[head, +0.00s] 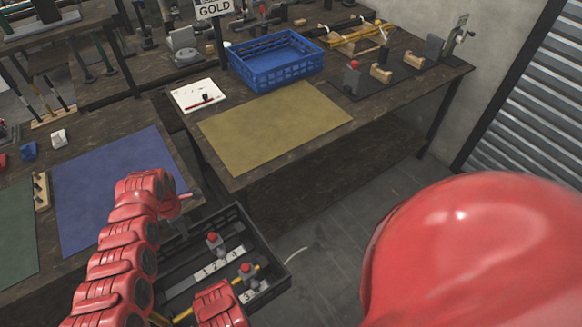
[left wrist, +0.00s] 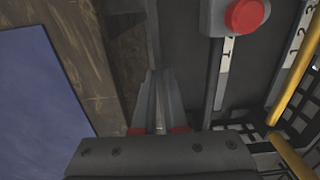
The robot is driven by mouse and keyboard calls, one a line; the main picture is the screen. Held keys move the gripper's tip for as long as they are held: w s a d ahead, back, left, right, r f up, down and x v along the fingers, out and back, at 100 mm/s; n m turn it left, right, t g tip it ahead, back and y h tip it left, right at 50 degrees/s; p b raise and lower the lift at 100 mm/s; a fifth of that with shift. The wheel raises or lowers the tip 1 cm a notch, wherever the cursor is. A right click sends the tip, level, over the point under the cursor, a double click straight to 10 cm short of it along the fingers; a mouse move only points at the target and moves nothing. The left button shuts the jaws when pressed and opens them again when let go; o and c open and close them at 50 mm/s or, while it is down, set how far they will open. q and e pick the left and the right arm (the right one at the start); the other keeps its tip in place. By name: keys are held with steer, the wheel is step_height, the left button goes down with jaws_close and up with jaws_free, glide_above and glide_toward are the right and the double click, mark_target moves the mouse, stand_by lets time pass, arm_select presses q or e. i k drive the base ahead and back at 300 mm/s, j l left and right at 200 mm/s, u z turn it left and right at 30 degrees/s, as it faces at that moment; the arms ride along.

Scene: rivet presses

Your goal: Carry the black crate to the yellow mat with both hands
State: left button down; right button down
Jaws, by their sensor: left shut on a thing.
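The black crate (head: 276,247) is in front of the tables, over the floor side, right of the blue mat. It holds grey blocks with red knobs (head: 213,241), white numbered strips and yellow bars. My left gripper, seen in the left wrist view (left wrist: 157,82), is shut on the crate's wall beside the table edge. A red link of mine stands over the crate's near side; my right gripper's fingers do not show. The yellow mat (head: 272,124) lies bare and flat on the far table, beyond the crate.
A blue crate (head: 275,68) stands behind the yellow mat, and a white board (head: 198,95) lies at its left. Tools and blocks (head: 381,73) stand at its right. Clear floor (head: 345,225) lies right of the black crate.

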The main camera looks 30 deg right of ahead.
mark_target(275, 121)
steer(key=l, duration=1.7)
steer(key=k+z, duration=0.05)
